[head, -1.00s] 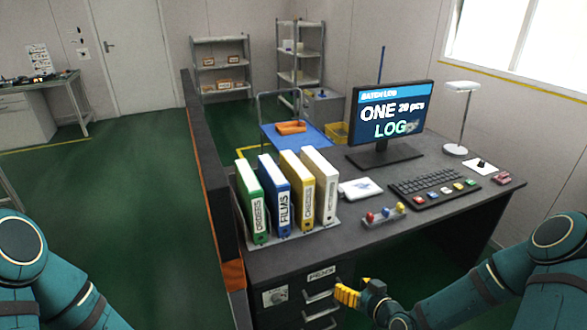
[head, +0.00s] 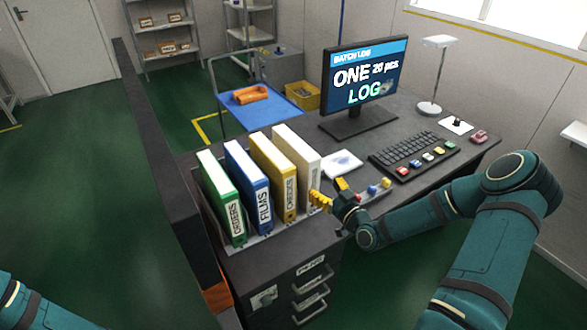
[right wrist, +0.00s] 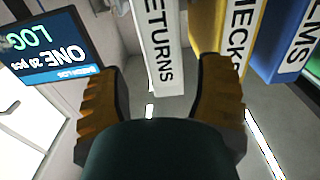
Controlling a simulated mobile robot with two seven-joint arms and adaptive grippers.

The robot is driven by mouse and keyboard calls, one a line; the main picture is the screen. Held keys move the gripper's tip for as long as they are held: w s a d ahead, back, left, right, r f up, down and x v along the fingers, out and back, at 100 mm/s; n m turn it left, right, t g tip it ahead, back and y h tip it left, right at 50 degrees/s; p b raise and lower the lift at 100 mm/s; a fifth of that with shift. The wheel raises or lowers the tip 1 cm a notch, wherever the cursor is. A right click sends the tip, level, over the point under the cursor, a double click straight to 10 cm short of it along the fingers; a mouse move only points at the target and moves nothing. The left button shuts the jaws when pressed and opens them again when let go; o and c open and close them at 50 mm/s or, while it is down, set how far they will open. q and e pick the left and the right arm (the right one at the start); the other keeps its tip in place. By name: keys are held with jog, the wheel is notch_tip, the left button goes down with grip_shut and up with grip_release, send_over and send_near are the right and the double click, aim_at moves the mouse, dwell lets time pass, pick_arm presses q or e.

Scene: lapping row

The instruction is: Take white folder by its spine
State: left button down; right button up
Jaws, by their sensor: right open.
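The white folder (head: 297,165) stands upright at the right end of a row on the desk, its spine toward me. In the right wrist view the white folder (right wrist: 158,45) shows a spine label reading "RETURNS". My right gripper (head: 331,192) is open, close in front of the white spine and slightly to its right. In the right wrist view my right gripper (right wrist: 160,90) has its yellow fingers apart, with the lower end of the white spine between them in the picture. Contact cannot be seen. My left gripper is out of view; only part of my left arm shows.
The yellow folder (head: 271,178) stands close beside the white one, then the blue folder (head: 247,187) and green folder (head: 221,199). The monitor (head: 364,85), keyboard (head: 414,152) and lamp (head: 437,75) stand to the right. A dark partition (head: 165,170) borders the desk's left side.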

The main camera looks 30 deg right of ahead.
jog(key=w, duration=0.2)
jog(key=shift+w+a, duration=0.1)
jog(key=shift+w, duration=0.2)
jog(key=shift+w+a+r+b, duration=0.1)
jog(key=shift+w+a+b, duration=0.1)
jog(key=shift+w, duration=1.25)
jog(key=shift+w+a+r+b, duration=0.1)
jog(key=shift+w+a+b, duration=0.1)
jog(key=shift+w, duration=1.25)
jog(key=c, duration=1.1)
